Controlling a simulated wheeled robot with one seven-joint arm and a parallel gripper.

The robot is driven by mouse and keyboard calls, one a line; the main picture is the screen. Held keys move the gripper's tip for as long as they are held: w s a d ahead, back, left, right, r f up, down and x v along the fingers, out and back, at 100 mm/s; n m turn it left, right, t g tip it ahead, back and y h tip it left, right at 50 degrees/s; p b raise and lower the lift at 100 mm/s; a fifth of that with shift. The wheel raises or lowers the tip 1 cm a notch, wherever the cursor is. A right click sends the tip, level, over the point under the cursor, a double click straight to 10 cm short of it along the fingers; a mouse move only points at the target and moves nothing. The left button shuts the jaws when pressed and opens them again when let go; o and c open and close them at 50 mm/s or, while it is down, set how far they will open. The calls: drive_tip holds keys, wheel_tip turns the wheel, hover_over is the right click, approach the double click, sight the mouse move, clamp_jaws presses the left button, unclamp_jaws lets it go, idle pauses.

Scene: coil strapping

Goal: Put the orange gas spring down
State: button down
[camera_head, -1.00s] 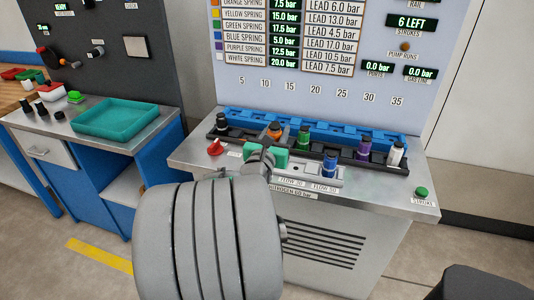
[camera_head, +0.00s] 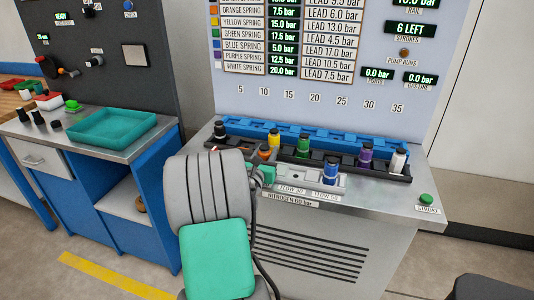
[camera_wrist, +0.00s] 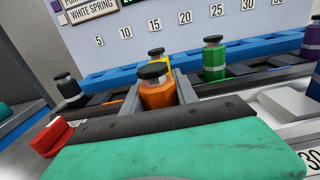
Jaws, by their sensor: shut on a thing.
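The orange gas spring (camera_head: 264,152), an orange cylinder with a black cap, is upright at the front left of the black rack (camera_head: 396,172). In the wrist view the orange spring (camera_wrist: 158,94) stands between the two grey fingers of my gripper (camera_wrist: 158,90), which is shut on it. In the head view my gripper (camera_head: 257,167) is partly hidden by my own arm. The spring's lower end is hidden behind the gripper body, so I cannot tell whether it touches anything below.
A yellow spring (camera_head: 273,138) stands close behind the orange one. Green (camera_head: 303,146), purple (camera_head: 365,155) and white (camera_head: 398,160) springs stand along the rack, a black-capped one (camera_head: 220,133) at its left end. A blue spring (camera_head: 331,170) is in the front block. A red knob (camera_wrist: 48,138) is left of my gripper.

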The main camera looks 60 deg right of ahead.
drive_tip(key=c, duration=0.9)
unclamp_jaws()
drive_tip(key=shift+f, duration=0.15)
drive_tip(key=shift+c, duration=0.2)
